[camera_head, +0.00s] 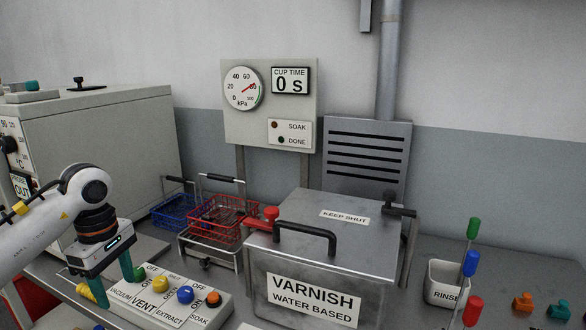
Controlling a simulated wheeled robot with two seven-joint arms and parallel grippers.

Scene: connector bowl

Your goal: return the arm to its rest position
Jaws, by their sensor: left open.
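My left arm comes in from the left edge. Its gripper (113,282) has two green fingers, points down and is open, with nothing seen between the fingers. It is over the left end of the white control box (160,318), by the VACUUM label. I cannot tell whether a finger touches the box. The box carries a yellow knob (160,284), a blue knob (185,293) and an orange button (213,298). The fingers hide part of its left end. My right gripper is not in view.
A steel VARNISH tank (375,262) with a closed lid stands in the middle. Blue (176,210) and red (213,218) wire baskets stand behind the box. A large grey oven-like cabinet (110,130) is at left. A RINSE cup (441,281) and upright coloured-handled tools (471,262) are at right.

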